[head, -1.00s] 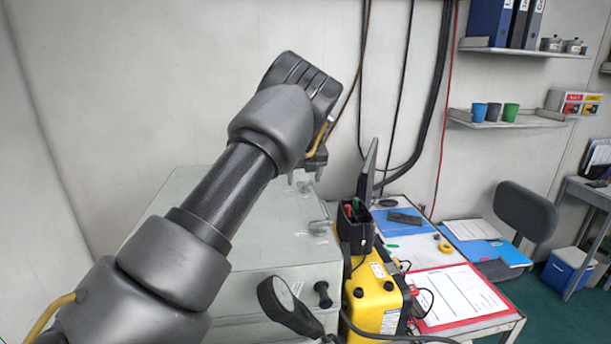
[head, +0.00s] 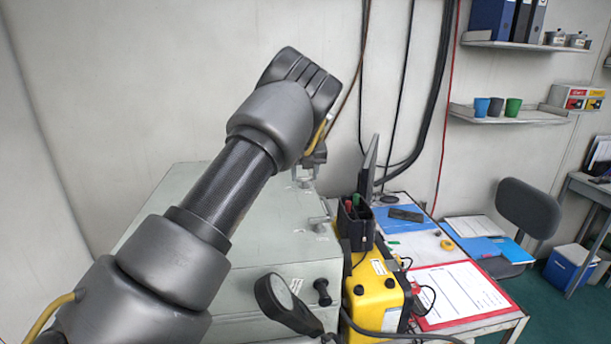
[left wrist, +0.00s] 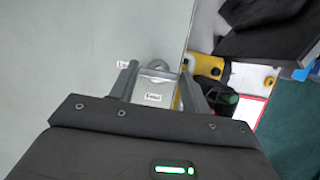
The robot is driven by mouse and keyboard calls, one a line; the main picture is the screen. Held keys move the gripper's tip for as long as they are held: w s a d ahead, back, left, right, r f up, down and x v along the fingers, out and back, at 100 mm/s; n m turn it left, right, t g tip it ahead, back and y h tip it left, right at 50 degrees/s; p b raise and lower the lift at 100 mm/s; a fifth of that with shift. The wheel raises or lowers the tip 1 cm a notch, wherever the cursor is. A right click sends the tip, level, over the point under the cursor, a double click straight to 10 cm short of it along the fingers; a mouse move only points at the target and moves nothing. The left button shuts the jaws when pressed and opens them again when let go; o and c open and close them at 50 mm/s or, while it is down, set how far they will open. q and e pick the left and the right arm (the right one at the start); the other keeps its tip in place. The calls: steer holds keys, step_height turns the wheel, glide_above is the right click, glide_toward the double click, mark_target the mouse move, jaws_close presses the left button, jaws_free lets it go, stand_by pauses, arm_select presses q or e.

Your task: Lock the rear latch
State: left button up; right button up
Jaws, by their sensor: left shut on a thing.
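The rear latch (left wrist: 157,88) is a small metal piece with a white label, on the top of the pale grey-green case (head: 190,190). My left gripper (head: 307,172) is at the far right part of the case top. In the left wrist view its two fingers (left wrist: 158,88) stand on either side of the latch and are shut on it. In the head view the fingers and my wrist largely hide this latch. A second metal latch (head: 319,220) sits nearer, at the right edge of the case top. My right gripper is not in view.
A yellow unit (head: 375,300) with a black holder (head: 355,222) of pens stands close against the case's right side. A black round-headed part (head: 283,300) is in front of the case. A desk (head: 410,245) with papers lies to the right. Cables hang on the wall behind.

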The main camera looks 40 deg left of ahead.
arm_select(q)
steer(key=o, duration=0.7)
steer(key=shift+r, duration=0.15)
steer(key=o, duration=0.3)
steer(key=shift+s+d, duration=0.1)
steer(key=shift+r, duration=0.3)
steer(key=b+v, duration=0.3)
steer(key=v, duration=0.7)
steer(key=shift+s+d, duration=0.15)
steer(key=shift+r, duration=0.1)
